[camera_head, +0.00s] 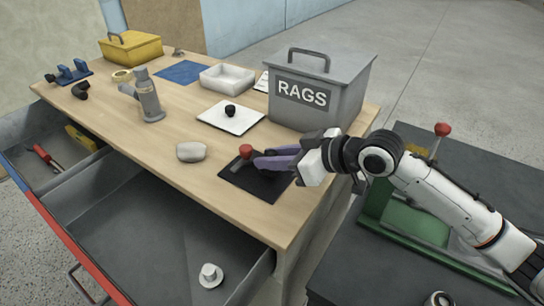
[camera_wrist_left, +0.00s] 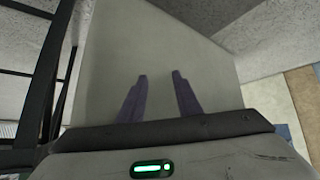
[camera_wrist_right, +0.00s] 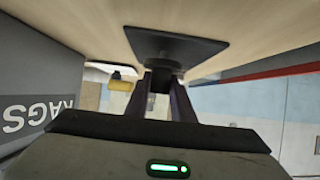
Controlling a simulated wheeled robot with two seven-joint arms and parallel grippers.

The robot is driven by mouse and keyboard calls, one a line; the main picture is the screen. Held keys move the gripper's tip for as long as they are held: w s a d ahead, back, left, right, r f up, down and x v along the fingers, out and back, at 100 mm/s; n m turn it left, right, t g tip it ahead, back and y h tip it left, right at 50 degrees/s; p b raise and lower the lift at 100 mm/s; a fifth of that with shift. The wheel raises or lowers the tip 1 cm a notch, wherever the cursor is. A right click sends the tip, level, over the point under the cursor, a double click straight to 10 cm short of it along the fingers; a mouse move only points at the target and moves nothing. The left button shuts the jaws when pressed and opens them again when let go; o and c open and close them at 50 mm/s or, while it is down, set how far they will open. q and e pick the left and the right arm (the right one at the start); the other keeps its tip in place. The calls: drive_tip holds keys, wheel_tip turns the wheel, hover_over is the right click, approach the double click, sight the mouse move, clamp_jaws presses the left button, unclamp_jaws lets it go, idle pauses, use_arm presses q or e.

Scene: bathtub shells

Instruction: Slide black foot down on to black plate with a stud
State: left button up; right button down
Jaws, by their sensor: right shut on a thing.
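The black plate (camera_head: 262,188) lies flat near the front right edge of the wooden table. It also shows in the right wrist view (camera_wrist_right: 205,47). My right gripper (camera_head: 262,159) reaches over the plate from the right, fingers level. It is shut on a dark round piece, seemingly the black foot (camera_wrist_right: 163,66), close against the plate. The fingers and foot hide the stud, and I cannot tell whether they touch. A red knob (camera_head: 246,150) shows just beyond the fingertips. My left gripper (camera_wrist_left: 160,82) is open and empty over a plain grey surface.
A grey RAGS bin (camera_head: 318,90) stands close behind my right gripper. A white plate (camera_head: 245,122) with a black knob (camera_head: 230,111) lies behind. A grey stone-like lump (camera_head: 191,151) is left of the black plate. Open drawers (camera_head: 150,235) lie below the table's front edge.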

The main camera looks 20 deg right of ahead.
drive_tip(key=shift+f, duration=0.8)
drive_tip(key=c, duration=1)
unclamp_jaws()
drive_tip(key=shift+r, duration=0.1)
wheel_tip(320, 180, up, 3)
drive_tip(key=p, duration=0.2)
drive_tip(key=shift+f+p, duration=0.2)
drive_tip(key=shift+p, duration=0.15)
drive_tip(key=shift+r+p, duration=0.7)
drive_tip(key=shift+r, duration=1.45)
